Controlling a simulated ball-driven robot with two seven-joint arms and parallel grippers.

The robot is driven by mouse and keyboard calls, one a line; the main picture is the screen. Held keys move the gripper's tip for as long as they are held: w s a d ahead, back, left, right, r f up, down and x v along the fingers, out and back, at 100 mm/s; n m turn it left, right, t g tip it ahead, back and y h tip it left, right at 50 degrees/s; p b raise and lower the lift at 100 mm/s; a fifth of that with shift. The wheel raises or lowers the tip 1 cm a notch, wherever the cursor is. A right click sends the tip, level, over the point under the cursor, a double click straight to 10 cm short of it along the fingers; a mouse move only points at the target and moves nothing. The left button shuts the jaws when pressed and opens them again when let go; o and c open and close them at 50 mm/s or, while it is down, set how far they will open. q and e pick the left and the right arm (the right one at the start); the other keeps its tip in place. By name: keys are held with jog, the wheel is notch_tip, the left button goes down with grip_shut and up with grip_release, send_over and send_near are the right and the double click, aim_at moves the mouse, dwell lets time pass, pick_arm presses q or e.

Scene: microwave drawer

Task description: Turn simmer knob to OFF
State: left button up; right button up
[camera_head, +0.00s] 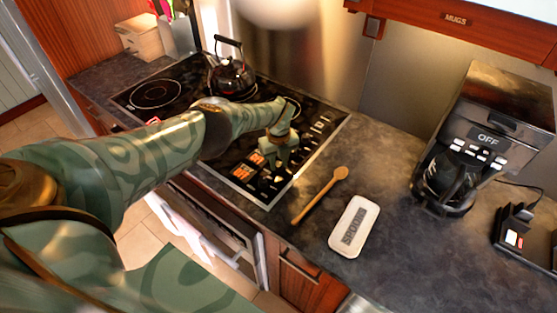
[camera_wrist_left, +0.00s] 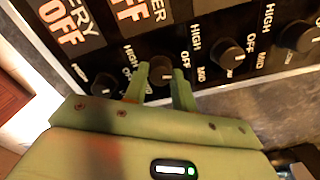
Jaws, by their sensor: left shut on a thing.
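The black cooktop (camera_head: 190,75) has a row of black knobs along its control panel. My left gripper (camera_head: 277,165) reaches down onto that panel. In the left wrist view, my left gripper (camera_wrist_left: 160,85) has its two green fingers on either side of a small black knob (camera_wrist_left: 160,69), shut on it. Orange-lit OFF signs (camera_wrist_left: 62,30) sit above the knobs; their top words are cut off. I cannot read a simmer label, nor the held knob's exact setting. A free knob (camera_wrist_left: 228,53) is to the right, and another (camera_wrist_left: 104,84) to the left.
A black kettle (camera_head: 231,77) stands on the cooktop. A wooden spoon (camera_head: 318,197) and a white spoon rest (camera_head: 354,226) lie on the counter to the right. A coffee maker (camera_head: 490,130) stands farther right. Counter between them is clear.

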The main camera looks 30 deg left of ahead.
aim_at(279, 163)
pick_arm(q)
jog(key=shift+w+r+n, duration=0.1)
jog(key=shift+n, duration=1.5)
jog(key=o, duration=1)
notch_tip(279, 163, up, 16)
jog(key=p, duration=1.1)
jog(key=shift+r, duration=0.1)
